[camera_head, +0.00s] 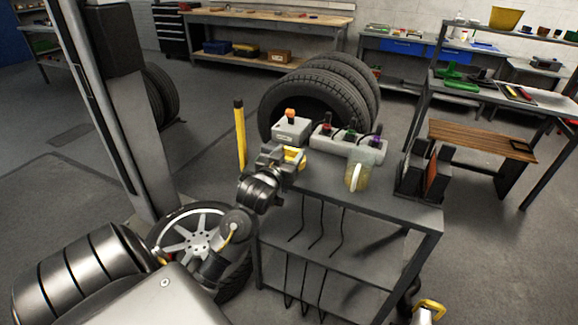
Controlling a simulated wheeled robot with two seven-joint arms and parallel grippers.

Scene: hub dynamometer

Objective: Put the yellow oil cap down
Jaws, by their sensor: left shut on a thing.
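The yellow oil cap (293,155) shows as a small yellow piece at the jaws of my left gripper (288,157). The gripper is shut on it, and the fingers hide part of it. My left gripper is over the left end of the top of a grey cart (390,205), in front of a light grey box with an orange knob (291,128). I cannot tell whether the cap touches the cart top.
A grey block with red, green and purple knobs (345,145) stands right of my gripper. A pale yellowish jar (357,177) and a dark holder (423,178) are farther right. A yellow post (240,135) rises at left. Bare cart top lies between jar and holder.

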